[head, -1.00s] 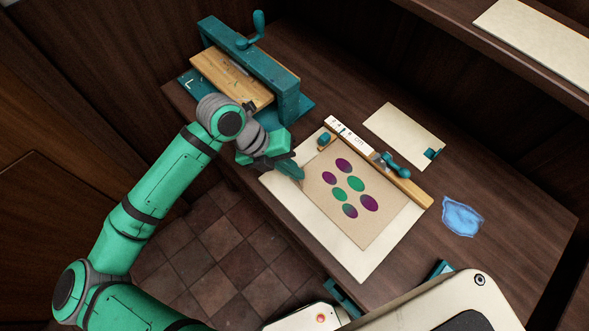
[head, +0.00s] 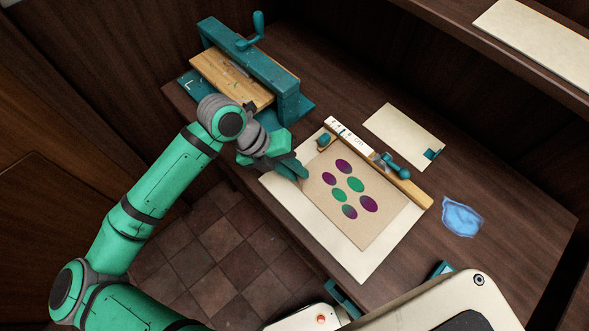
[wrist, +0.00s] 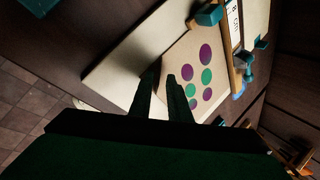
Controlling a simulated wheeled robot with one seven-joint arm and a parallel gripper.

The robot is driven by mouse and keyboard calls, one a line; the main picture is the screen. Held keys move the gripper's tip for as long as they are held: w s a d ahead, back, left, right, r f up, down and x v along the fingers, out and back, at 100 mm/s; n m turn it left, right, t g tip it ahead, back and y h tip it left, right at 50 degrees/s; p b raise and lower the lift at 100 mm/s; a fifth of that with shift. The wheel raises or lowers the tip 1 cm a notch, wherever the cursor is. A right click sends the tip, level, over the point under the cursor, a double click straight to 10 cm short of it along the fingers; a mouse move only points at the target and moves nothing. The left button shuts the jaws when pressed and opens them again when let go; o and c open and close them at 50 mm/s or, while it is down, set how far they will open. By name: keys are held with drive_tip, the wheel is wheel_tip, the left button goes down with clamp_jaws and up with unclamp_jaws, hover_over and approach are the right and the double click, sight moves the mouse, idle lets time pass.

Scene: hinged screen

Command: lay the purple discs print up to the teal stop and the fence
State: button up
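The print (head: 345,228) is a tan sheet with several purple and green discs, face up on a larger cream sheet (head: 375,268); it also shows in the wrist view (wrist: 178,55). The fence (head: 408,190) is a wooden bar with a white scale, along the print's upper right side. The teal stop (head: 323,141) is a small block near the fence's left end, close to the print's top corner. I cannot tell whether print and fence or stop touch.
A teal press (head: 285,85) with a crank and wooden bed stands at the upper left. A teal lever (head: 396,166) sits on the fence. A cream card (head: 400,135) lies behind it and a blue patch (head: 461,217) to the right. Dark bench is bare at the far right.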

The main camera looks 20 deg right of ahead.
idle(0.4)
wheel_tip(320, 180, up, 7)
idle(0.7)
idle(0.5)
